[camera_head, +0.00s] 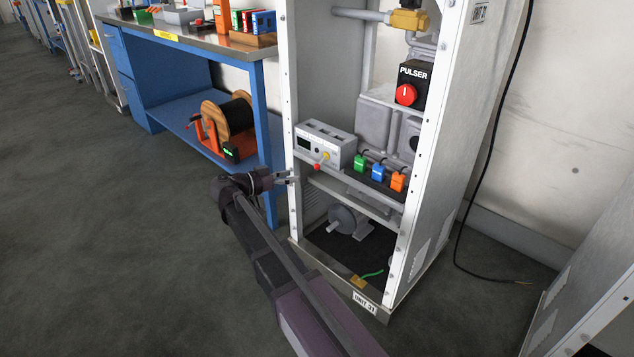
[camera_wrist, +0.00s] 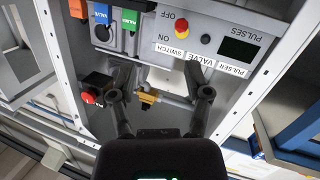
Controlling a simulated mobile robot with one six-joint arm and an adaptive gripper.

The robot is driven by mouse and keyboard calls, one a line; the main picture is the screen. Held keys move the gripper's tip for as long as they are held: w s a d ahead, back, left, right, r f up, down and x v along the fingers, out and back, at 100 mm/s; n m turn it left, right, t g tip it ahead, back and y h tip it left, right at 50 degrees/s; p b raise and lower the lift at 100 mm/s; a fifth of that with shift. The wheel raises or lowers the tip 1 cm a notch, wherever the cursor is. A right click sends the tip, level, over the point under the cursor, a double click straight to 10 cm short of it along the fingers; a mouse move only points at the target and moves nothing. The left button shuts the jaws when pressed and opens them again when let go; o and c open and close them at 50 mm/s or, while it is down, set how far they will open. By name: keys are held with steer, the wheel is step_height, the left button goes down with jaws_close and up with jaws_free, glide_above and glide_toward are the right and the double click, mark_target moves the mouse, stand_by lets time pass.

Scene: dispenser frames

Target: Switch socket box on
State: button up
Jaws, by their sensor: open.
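I cannot tell whether the switch is on. My gripper (camera_head: 289,180) is open at the cabinet's front left post, left of and below the box. In the wrist view, my gripper (camera_wrist: 160,90) shows empty, apart from the knobs.
Green (camera_head: 360,163), blue (camera_head: 378,172) and orange (camera_head: 398,181) plugs stand right of the box. The PULSER unit (camera_head: 413,84) with a red knob is above. The cabinet's front post (camera_head: 291,130) is close to my gripper. A blue workbench (camera_head: 180,75) stands left.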

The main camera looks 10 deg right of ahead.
mark_target(317, 166)
steer(key=shift+m+t+h, duration=0.5)
steer(key=shift+m+h, duration=0.1)
steer(key=shift+m, duration=0.1)
steer(key=a+f+b, duration=0.1)
steer(key=w+a+f+b, duration=0.1)
steer(key=a+b, duration=0.1)
steer(key=shift+w+a, duration=0.2)
steer(key=shift+d, duration=0.15)
steer(key=shift+x, duration=6.8)
steer(key=shift+w, duration=0.1)
jaws_close()
